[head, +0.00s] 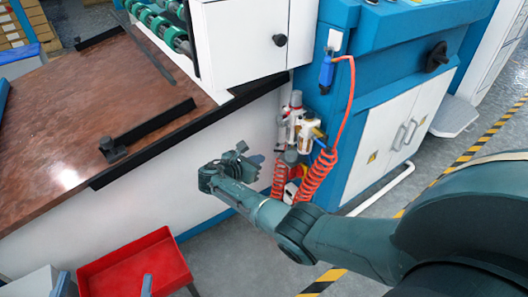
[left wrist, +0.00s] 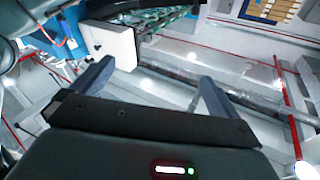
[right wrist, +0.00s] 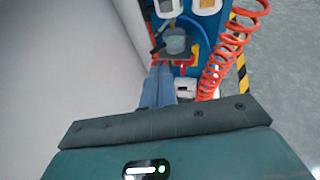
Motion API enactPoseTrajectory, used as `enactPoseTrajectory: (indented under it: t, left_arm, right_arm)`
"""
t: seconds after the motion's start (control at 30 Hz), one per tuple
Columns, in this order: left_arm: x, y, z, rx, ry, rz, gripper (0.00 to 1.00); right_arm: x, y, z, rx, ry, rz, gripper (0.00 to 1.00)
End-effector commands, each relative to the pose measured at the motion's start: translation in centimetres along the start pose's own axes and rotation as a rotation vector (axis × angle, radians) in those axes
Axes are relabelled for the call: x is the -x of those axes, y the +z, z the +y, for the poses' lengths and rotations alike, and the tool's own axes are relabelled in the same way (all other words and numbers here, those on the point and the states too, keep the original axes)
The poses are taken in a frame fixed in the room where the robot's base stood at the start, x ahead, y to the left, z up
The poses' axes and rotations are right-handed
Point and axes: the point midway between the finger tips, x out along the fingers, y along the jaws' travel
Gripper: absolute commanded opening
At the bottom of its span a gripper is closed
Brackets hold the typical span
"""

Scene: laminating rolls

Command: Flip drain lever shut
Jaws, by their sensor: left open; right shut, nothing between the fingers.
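I cannot tell for certain which small part is the drain lever. My right gripper (head: 254,160) is shut and empty, left of the unit's lower part; its blue fingers (right wrist: 160,72) point at the area under the bowl. My left gripper (head: 104,284) is open and empty at the lower left; its spread fingers show in the left wrist view (left wrist: 152,78).
A red coiled hose (head: 318,178) hangs right beside the filter unit, close to my right gripper. A red tray (head: 135,268) lies at lower left. The brown tabletop (head: 80,110) is at the left. A white pipe (head: 385,190) runs low along the blue machine.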

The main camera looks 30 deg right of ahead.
Motion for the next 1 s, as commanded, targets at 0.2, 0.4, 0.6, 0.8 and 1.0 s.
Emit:
enactPoseTrajectory:
  t: [0.2,0.4,0.6,0.8,1.0]
  left_arm:
    - [0.0,-0.4,-0.8,0.003,-0.015,-0.079,1.0]
    - [0.0,-0.1,-1.0,0.018,-0.021,-0.122,1.0]
    - [0.1,0.0,-1.0,0.021,-0.021,-0.129,1.0]
    - [0.1,0.0,-1.0,0.021,-0.021,-0.129,1.0]
    - [0.0,-0.1,-1.0,0.021,-0.021,-0.126,1.0]
  right_arm:
    - [4.4,0.2,0.2,0.0,0.0,0.001,0.0]
    - [6.0,0.1,0.3,0.0,-0.001,-0.001,0.0]
    - [6.2,0.0,0.3,-0.001,-0.001,-0.001,0.0]
    - [6.1,0.0,0.3,-0.001,0.0,-0.001,0.0]
    - [6.1,0.0,0.4,-0.001,0.0,-0.001,0.0]
